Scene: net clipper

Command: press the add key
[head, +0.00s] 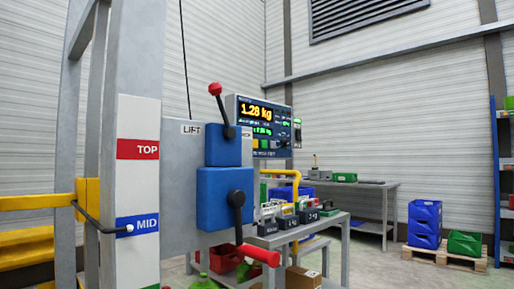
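The weighing display (268,128) is a dark panel on the far side of the lift column, facing right of centre. It shows 1.28 kg in large yellow digits and smaller green text below. Neither of my grippers is in view.
A grey lift post (138,195) with TOP and MID labels stands close on the left. Blue lever boxes (222,195) with red-tipped handles stick out beside it. A grey bench (340,222) with weights stands behind. Blue crates (424,222) sit on a pallet at right; floor between is clear.

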